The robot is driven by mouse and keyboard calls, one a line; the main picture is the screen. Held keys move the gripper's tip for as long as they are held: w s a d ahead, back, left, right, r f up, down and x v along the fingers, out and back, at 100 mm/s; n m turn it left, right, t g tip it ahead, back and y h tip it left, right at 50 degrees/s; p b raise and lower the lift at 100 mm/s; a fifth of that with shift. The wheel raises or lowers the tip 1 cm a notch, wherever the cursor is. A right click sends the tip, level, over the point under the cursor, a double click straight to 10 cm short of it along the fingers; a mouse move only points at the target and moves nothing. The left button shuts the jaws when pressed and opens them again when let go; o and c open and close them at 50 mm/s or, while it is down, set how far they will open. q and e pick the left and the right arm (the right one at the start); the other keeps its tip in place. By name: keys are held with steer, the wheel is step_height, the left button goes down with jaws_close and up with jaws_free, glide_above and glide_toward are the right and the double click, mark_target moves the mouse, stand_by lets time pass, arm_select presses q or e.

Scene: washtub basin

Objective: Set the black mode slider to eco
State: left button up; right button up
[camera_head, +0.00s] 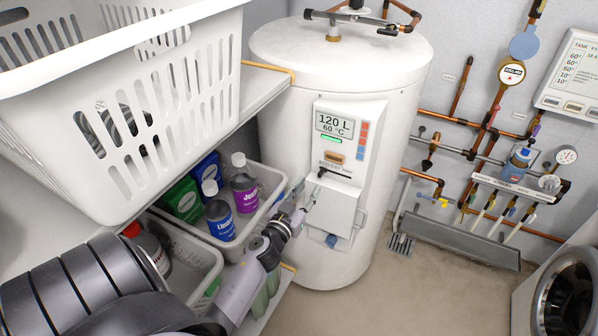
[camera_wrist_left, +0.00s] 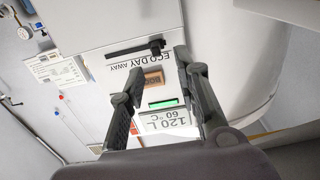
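The white water heater (camera_head: 345,70) carries a control panel with a lit display (camera_head: 334,124). Under the ECO/DAY/AWAY lettering runs a dark slot with the black mode slider (camera_head: 321,173). Its knob appears at the left, ECO end in the head view. In the upside-down left wrist view the slider knob (camera_wrist_left: 157,47) is at the slot's right end, by ECO. My left gripper (camera_head: 306,203) is in front of the panel, below the slider; in the wrist view its fingers (camera_wrist_left: 158,64) are open and empty, the knob beyond them. Contact is not visible. My right gripper is out of view.
A brown boost button (camera_head: 334,157) sits above the slot, and a white box (camera_head: 332,210) projects below it. A shelf with bottles in a white bin (camera_head: 258,222) and a laundry basket (camera_head: 120,130) stand left. Copper pipes (camera_head: 455,118) run at right.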

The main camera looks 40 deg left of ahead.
arm_select(q)
steer(key=v, duration=0.5)
steer(key=shift+s, duration=0.1)
stand_by(0.3)
